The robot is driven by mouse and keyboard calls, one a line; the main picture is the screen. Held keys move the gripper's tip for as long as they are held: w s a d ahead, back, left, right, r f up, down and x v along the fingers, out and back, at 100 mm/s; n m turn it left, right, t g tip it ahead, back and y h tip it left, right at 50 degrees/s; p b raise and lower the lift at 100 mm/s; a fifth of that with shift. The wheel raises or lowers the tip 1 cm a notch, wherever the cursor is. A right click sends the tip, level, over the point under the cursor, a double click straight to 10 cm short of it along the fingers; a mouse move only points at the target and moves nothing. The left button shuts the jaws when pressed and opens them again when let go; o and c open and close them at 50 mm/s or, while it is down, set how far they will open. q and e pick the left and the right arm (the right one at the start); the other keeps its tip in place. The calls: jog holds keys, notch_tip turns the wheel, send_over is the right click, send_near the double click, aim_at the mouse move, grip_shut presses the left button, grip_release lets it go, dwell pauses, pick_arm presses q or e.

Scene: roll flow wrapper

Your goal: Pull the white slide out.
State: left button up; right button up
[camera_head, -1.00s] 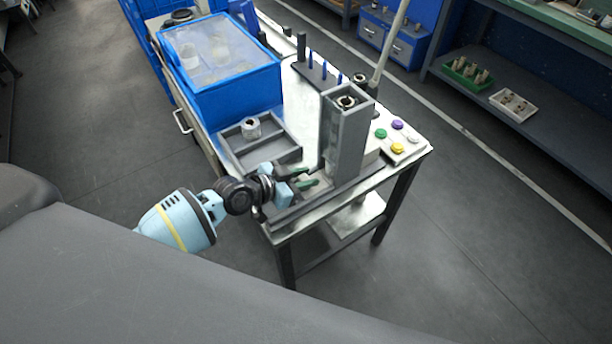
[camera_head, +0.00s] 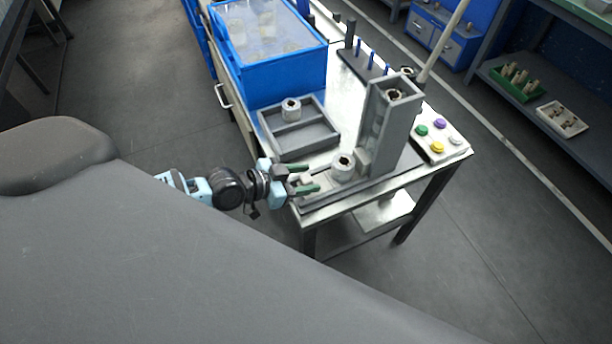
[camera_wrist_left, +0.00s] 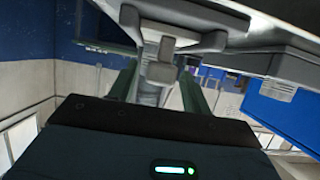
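My left gripper (camera_head: 307,181) has dark green fingers on either side of the pale handle of the white slide (camera_head: 307,179), at the table's near-left edge. It appears shut on the handle. A thin rod runs from the handle towards the grey tower (camera_head: 387,131). A small metal roll (camera_head: 343,163) sits at the tower's foot, outside it. In the left wrist view, the slide's pale block (camera_wrist_left: 162,72) lies between the two fingers (camera_wrist_left: 161,85). My right gripper is not in view.
A grey two-part tray (camera_head: 318,137) with a roll (camera_head: 291,108) in it and a blue bin (camera_head: 287,74) stand left of the tower. A panel of coloured buttons (camera_head: 438,137) is on the right. The floor in front of the table is clear.

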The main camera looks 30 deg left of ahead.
pick_arm(q)
jog(key=shift+d, duration=0.1)
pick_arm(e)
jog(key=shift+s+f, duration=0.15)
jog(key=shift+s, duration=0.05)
pick_arm(q)
jog(key=shift+s+a+r, duration=0.15)
jog(key=shift+s+a, duration=0.15)
jog(key=v, duration=0.7)
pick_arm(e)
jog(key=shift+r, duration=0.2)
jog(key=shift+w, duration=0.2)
